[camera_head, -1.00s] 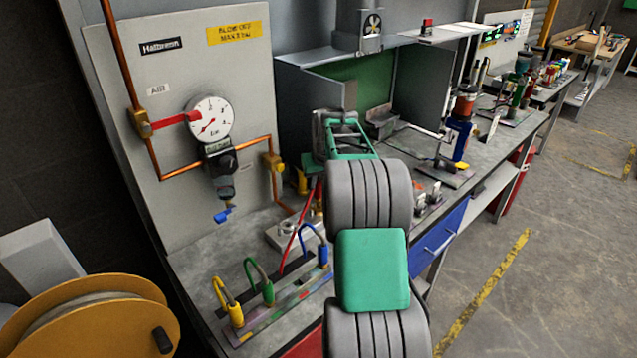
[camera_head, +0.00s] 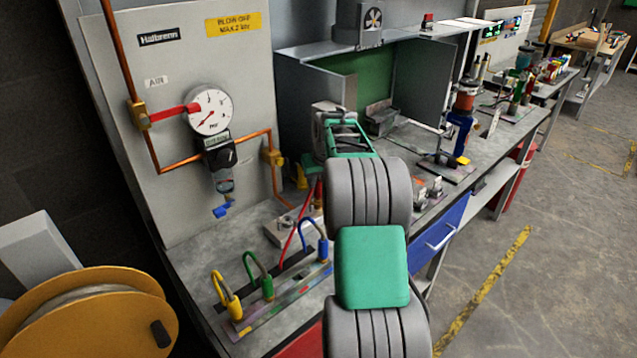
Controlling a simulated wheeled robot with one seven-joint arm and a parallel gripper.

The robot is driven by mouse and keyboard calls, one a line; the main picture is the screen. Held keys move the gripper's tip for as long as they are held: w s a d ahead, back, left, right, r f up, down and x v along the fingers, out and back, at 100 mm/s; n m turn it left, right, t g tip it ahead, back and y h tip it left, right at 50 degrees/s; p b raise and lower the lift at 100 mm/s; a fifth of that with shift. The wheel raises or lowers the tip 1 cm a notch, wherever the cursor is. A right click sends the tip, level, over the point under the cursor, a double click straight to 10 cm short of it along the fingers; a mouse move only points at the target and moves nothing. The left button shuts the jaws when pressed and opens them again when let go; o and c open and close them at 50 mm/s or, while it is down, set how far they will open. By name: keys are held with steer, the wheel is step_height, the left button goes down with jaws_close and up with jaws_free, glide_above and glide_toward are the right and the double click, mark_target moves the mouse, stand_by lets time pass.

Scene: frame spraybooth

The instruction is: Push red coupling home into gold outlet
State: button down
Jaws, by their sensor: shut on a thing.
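The gold outlet (camera_head: 272,157) is the brass block at the right end of the copper pipe on the grey panel. My gripper (camera_head: 303,173) is just right of it in the picture, largely hidden by my own wrist and arm. A red hose (camera_head: 298,228) rises from the bench to my gripper. A gap shows in the picture between the gripper and the outlet; the coupling's exact alignment cannot be told.
A rack (camera_head: 290,305) on the bench holds yellow (camera_head: 235,307), green (camera_head: 267,288) and blue (camera_head: 323,250) couplings with hoses. The spray booth (camera_head: 425,90) stands behind my arm.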

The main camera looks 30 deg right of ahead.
steer(key=c, duration=1.1)
jaws_free()
steer(key=shift+f, duration=0.1)
steer(key=shift+c, duration=0.2)
